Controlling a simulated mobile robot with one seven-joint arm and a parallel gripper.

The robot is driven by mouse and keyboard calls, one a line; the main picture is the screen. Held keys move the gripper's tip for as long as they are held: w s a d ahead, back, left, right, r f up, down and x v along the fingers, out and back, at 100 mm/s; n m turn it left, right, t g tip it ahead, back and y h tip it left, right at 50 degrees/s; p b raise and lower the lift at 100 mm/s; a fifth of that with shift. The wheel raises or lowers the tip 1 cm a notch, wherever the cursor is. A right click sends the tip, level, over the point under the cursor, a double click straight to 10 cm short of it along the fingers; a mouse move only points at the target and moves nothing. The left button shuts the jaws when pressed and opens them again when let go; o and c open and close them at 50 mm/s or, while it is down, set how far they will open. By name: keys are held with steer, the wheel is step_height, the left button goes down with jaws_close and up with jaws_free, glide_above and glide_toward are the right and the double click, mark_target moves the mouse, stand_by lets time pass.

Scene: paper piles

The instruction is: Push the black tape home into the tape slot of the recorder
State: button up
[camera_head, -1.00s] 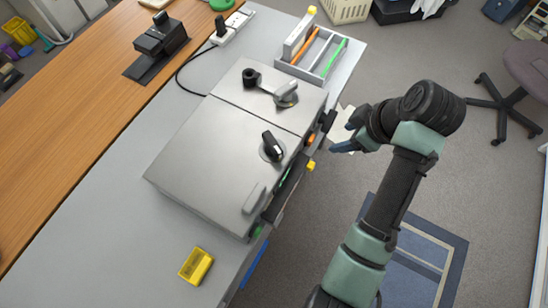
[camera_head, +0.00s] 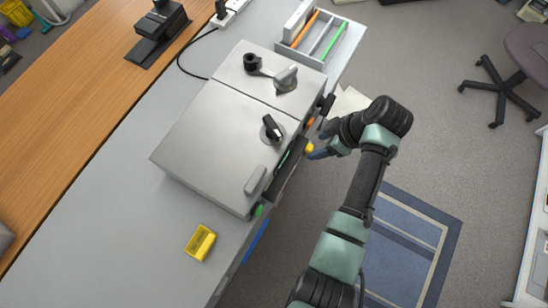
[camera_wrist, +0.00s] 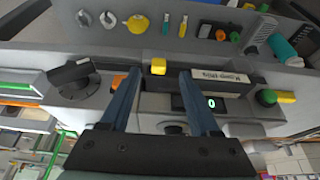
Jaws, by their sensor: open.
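The recorder (camera_head: 205,130) is a large grey metal box at the table's edge. The black tape (camera_wrist: 222,81) with a white label shows in the wrist view at the recorder's front, right of my fingers; how far it sits in the slot is hard to tell. In the head view a long dark shape along the front edge may be the tape. My gripper (camera_wrist: 158,82) is open and empty, its two blue fingers pointing at the front around the yellow button (camera_wrist: 158,67). In the head view my gripper (camera_head: 318,150) is close beside the front; contact is unclear.
A dark knob (camera_wrist: 78,73) is left of my fingers, and a green button (camera_wrist: 267,97) is at the right. A divided tray (camera_head: 320,38) stands beyond the recorder.

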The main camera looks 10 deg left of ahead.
steer(key=shift+x, duration=1.75)
steer(key=shift+d, duration=0.1)
jaws_close()
steer(key=shift+w, duration=0.1)
